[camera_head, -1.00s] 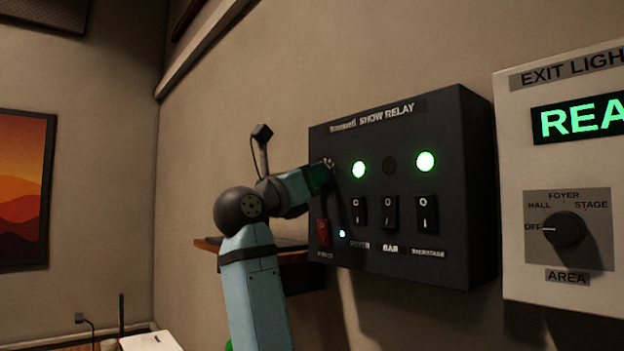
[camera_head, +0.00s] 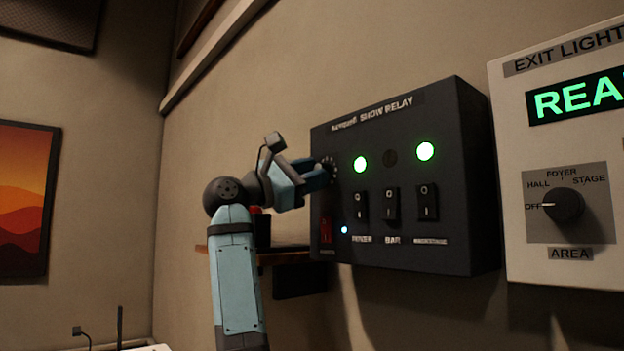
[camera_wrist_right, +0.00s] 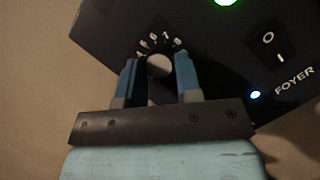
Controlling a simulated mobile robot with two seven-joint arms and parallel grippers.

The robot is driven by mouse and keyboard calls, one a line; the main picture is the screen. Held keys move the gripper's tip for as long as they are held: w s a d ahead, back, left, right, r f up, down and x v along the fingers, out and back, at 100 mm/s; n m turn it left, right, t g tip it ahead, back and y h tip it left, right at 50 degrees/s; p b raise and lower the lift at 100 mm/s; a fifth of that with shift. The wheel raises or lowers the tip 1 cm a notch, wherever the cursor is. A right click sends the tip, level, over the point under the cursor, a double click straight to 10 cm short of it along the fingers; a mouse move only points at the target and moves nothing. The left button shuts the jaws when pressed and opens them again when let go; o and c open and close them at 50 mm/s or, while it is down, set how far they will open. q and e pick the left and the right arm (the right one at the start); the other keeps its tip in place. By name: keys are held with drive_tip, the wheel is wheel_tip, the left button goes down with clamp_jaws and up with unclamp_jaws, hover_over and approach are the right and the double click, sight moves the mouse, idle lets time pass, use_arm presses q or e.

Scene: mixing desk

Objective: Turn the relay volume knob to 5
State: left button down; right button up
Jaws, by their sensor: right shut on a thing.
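The relay volume knob (camera_wrist_right: 158,66) is a small round knob with a pale face, at the upper left of the black show relay box (camera_head: 465,200). A ring of white numbers shows above it in the right wrist view. The knob's pointer cannot be made out. My right gripper (camera_wrist_right: 157,70) is shut on the knob, with one blue finger on each side. In the head view, my right gripper (camera_head: 327,171) reaches the box from the left and its fingers hide most of the knob. My left gripper is not in view.
The box has two lit green lamps, one dark lamp, several black rocker switches (camera_head: 391,204) and a red switch (camera_head: 326,229). A cream exit light panel (camera_head: 510,215) is on the right. A wooden shelf (camera_head: 282,257) juts out below my wrist.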

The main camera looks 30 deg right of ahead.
drive_tip(key=m+y+p, duration=0.1)
drive_tip(key=m+y, duration=0.1)
drive_tip(key=m, duration=0.3)
drive_tip(key=r+m+g+y+p, duration=0.1)
drive_tip(key=m+y, duration=0.1)
drive_tip(key=m, duration=0.3)
drive_tip(key=m+y+p, duration=0.1)
drive_tip(key=m, duration=0.4)
drive_tip(key=shift+w+r+m+g+y, duration=0.15)
drive_tip(key=shift+m+g+y, duration=0.25)
drive_tip(key=m+t+y+p, duration=0.1)
drive_tip(key=m, duration=0.2)
drive_tip(key=shift+r+m+t, duration=0.1)
drive_tip(key=shift+m+t, duration=0.2)
drive_tip(key=shift+m, duration=0.1)
drive_tip(key=o, duration=0.9)
